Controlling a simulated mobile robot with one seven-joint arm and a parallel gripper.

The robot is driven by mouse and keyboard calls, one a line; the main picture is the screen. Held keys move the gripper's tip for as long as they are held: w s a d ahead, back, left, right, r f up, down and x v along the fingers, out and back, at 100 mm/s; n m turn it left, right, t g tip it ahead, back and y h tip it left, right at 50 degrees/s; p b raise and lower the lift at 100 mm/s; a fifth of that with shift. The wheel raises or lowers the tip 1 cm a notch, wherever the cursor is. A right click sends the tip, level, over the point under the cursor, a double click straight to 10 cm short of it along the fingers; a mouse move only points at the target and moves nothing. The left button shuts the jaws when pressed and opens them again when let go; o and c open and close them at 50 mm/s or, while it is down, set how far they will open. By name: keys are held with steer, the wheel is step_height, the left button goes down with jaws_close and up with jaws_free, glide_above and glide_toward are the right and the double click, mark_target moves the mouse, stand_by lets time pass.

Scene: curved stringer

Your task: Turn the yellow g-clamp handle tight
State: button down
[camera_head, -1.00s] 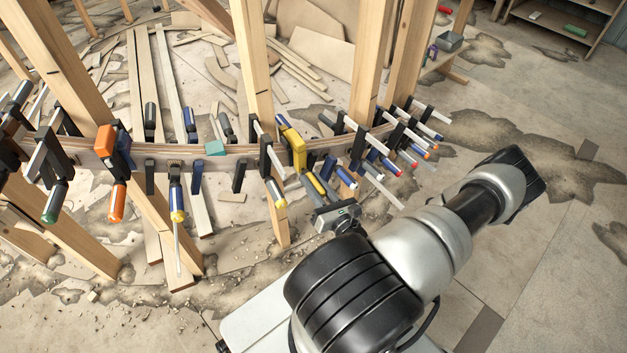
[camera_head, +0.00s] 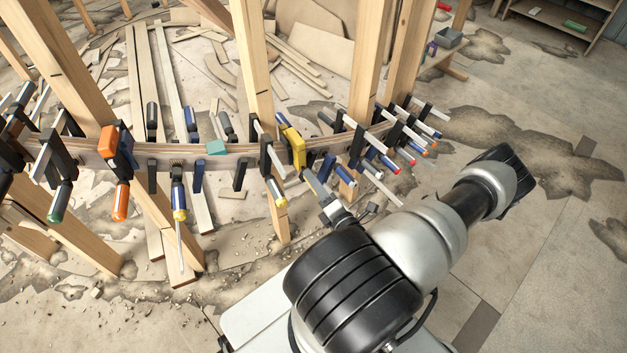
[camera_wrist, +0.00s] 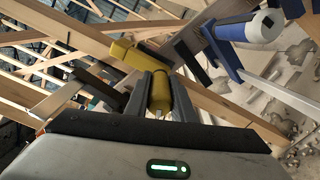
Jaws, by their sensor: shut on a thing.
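The yellow g-clamp (camera_head: 298,149) sits on the curved laminated stringer (camera_head: 225,152), right of the middle upright post. In the wrist view its yellow frame (camera_wrist: 136,54) lies beyond my fingers. Its yellow handle (camera_wrist: 160,92) is between the two fingers. My gripper (camera_head: 320,190) reaches up to the clamp from below right. In the wrist view my gripper (camera_wrist: 160,97) is shut on the handle, one finger on each side. In the head view the handle is mostly hidden by the fingers.
A black clamp with a yellow-tipped handle (camera_head: 276,190) hangs close on the left. A blue clamp (camera_head: 328,168) is close on the right; a blue clamp with a white-and-blue handle (camera_wrist: 252,28) shows in the wrist view. Several more clamps line the stringer. Open floor (camera_head: 540,250) lies right.

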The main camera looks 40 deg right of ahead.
steer(key=m, duration=0.7)
steer(key=shift+f, duration=0.1)
steer(key=m+b, duration=0.1)
steer(key=m, duration=0.5)
steer(key=shift+m, duration=0.4)
steer(key=m, duration=0.4)
steer(key=shift+f+b, duration=0.1)
steer(key=shift+b, duration=0.2)
steer(key=shift+m, duration=2)
steer(key=shift+a, duration=0.1)
steer(key=c, duration=1.5)
jaws_free()
